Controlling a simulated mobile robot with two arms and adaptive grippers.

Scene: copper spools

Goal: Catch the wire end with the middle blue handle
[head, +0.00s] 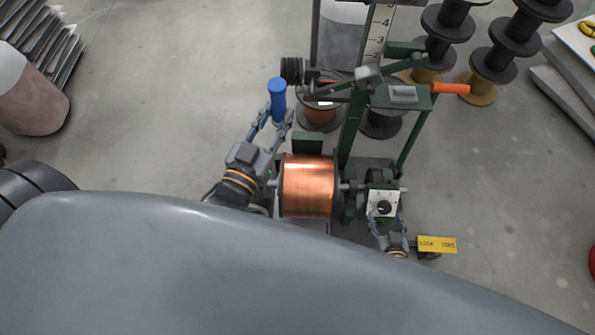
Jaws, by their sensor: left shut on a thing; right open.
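The blue handle (277,92) stands up at the left of the green winding machine. My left gripper (274,118) is shut on its lower part, with the fingers on either side. Below and to the right of that gripper, a large copper-wound spool (308,187) sits on the machine's shaft. I cannot make out the wire end. My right gripper (386,222) is open, just below a pale control box with a black knob (383,206). Whether its fingers touch the box is unclear.
An orange handle (450,88) sticks out right of the green frame (350,130). A yellow tag (437,244) is beside my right gripper. Stacked dark spools (495,64) stand at the upper right. A smaller copper spool (320,115) is behind the machine.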

